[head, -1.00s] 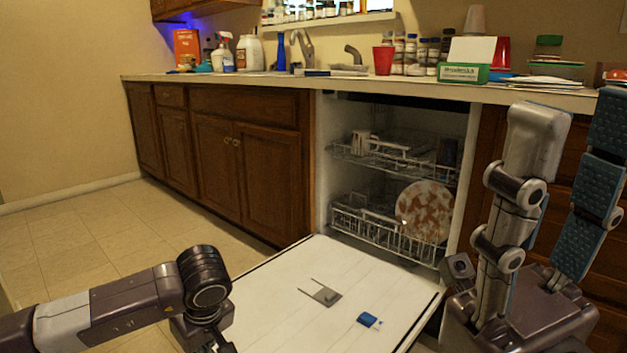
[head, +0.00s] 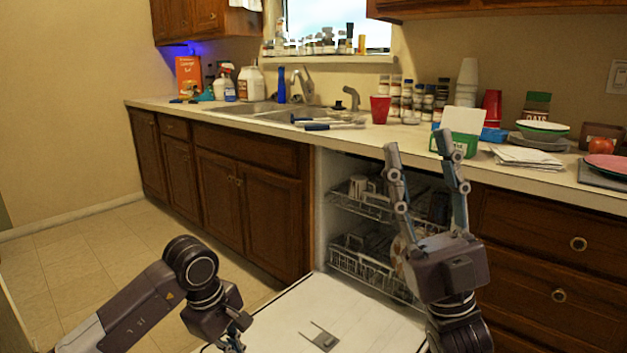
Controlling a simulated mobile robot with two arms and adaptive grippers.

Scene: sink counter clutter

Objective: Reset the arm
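My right gripper (head: 428,165) is in front of the dishwasher, fingers pointing up and spread apart, with nothing between them. It covers part of the racks and most of the plate in the lower rack. My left arm comes in at the lower left. My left gripper (head: 236,335) points down at the bottom edge beside the dishwasher door; its fingers are only partly seen. The open dishwasher door (head: 290,318) lies flat below both arms.
The upper rack (head: 358,206) and lower rack (head: 362,268) hold dishes. The counter (head: 390,143) carries a red cup (head: 380,109), a green-and-white box (head: 458,135), stacked bowls (head: 541,131) and papers (head: 527,158). Floor (head: 90,262) at left is clear.

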